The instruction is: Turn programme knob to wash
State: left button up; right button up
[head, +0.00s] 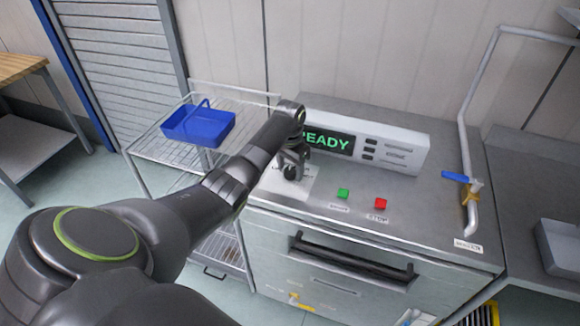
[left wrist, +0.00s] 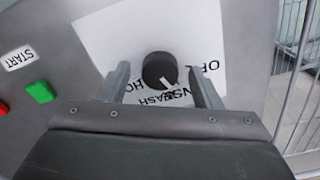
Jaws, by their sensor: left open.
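The programme knob (left wrist: 159,71) is a round black knob with a white pointer mark, on a white label plate (left wrist: 105,35) in the left wrist view. The pointer slants to the lower right, toward the partly covered WASH and RINSE lettering; I cannot tell exactly which word it meets. My left gripper (left wrist: 162,80) is open, one finger on each side of the knob, with gaps visible. In the head view my left gripper (head: 291,166) is over the plate (head: 299,186) on the machine top and largely hides the knob. My right gripper is not in view.
The display (head: 330,139) reads READY. A green button (head: 343,193) and a red button (head: 381,203) are right of the plate. A pipe with a blue-handled tap (head: 456,176) stands at the right. A blue tray (head: 198,126) sits on the wire rack at left.

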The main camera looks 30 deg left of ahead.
pick_arm(q)
jog(key=c, duration=1)
jog(key=shift+r+m+p, duration=0.15)
jog(key=shift+m+p, duration=0.35)
jog(key=shift+m, duration=0.2)
jog(key=shift+m+p, duration=0.6)
jog(key=shift+m, duration=0.6)
jog(key=m+p, duration=0.1)
jog(key=m, duration=0.3)
jog(key=shift+m, duration=0.4)
